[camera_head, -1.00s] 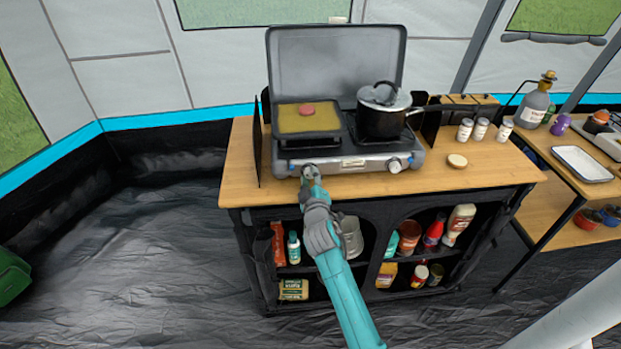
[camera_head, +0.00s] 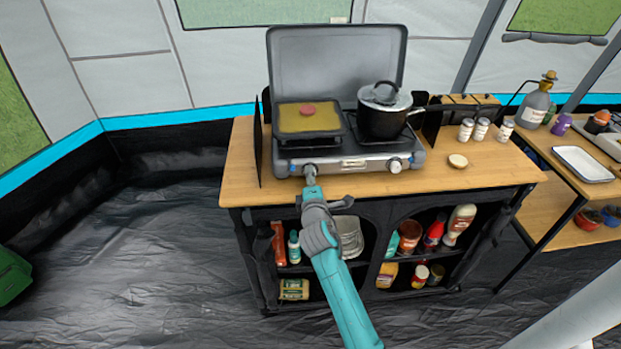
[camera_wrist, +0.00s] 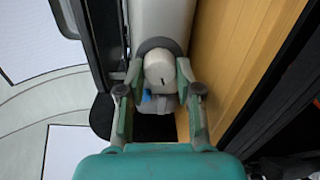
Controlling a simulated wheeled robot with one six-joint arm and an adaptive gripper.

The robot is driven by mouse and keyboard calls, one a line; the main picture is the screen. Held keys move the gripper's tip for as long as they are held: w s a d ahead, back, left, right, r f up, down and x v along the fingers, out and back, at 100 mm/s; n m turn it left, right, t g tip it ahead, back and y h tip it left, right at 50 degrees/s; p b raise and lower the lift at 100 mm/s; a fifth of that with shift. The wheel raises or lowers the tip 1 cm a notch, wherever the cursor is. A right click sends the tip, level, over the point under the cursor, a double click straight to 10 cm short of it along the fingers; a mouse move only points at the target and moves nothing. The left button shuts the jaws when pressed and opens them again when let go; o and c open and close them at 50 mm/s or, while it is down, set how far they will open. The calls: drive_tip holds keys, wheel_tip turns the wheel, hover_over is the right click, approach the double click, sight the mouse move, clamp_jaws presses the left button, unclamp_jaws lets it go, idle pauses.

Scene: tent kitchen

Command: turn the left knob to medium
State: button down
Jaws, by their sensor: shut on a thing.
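The two-burner camping stove (camera_head: 348,163) stands on the wooden counter with its lid raised. The left knob (camera_head: 310,169) is on its front face, partly hidden by my gripper (camera_head: 310,176). In the wrist view the left knob (camera_wrist: 158,68) is white with a small dark mark, and the fingers of my gripper (camera_wrist: 160,76) close on it from both sides. The right knob (camera_head: 395,165) stands free on the same front face. The exact setting of the left knob is too small to read.
A griddle pan (camera_head: 308,122) with a reddish round piece sits on the left burner, and a lidded pot (camera_head: 384,112) on the right one. Jars (camera_head: 481,129) and a small round dish (camera_head: 458,161) stand on the counter at right. Shelves below hold bottles and packets.

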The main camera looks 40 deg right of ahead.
drive_tip(key=shift+n, duration=0.4)
drive_tip(key=c, duration=0.8)
unclamp_jaws()
drive_tip(key=shift+o, duration=0.2)
drive_tip(key=shift+f, duration=0.1)
drive_tip(key=shift+m, duration=0.3)
